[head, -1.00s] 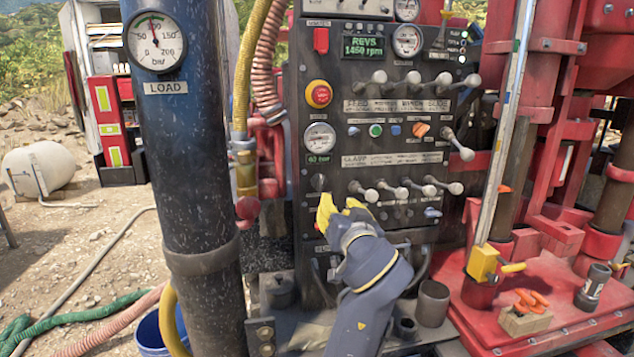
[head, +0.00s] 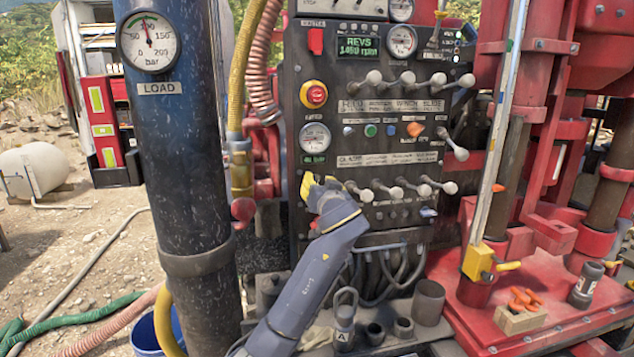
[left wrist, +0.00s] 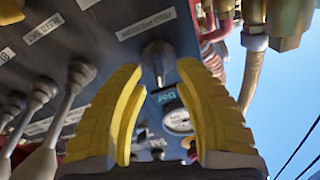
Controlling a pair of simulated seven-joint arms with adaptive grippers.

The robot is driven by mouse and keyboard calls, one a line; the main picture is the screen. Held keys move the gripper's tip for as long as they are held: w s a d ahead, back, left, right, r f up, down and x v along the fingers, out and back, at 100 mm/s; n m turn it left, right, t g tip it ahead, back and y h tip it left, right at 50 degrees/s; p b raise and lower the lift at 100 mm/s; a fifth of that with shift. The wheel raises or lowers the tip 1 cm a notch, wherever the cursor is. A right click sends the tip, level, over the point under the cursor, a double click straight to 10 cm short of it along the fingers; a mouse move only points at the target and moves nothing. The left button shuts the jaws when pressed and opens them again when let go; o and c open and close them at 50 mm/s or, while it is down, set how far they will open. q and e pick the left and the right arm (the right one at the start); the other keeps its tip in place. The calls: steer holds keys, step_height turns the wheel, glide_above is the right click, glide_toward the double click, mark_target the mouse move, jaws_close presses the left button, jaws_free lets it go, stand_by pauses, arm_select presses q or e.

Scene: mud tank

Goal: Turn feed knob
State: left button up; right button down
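The feed knob (left wrist: 158,58) is a dark grey, pointed knob on the panel in the left wrist view. It shows between and just beyond the tips of my left gripper (left wrist: 160,75), whose yellow fingers are apart, one on each side. Whether either finger touches the knob I cannot tell. In the head view my left gripper (head: 318,188) is at the left edge of the control panel (head: 400,235), below the small pressure gauge (head: 314,137), and it hides the knob. My right gripper is in neither current view.
A row of ball-ended levers (head: 396,192) stands just right of my gripper; levers also fill the left of the wrist view (left wrist: 65,105). A red stop button (head: 314,95) is above. A thick dark column (head: 185,170) stands left. Cups and a shackle are below.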

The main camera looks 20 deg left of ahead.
arm_select(q)
steer(key=shift+x, duration=0.95)
jaws_close()
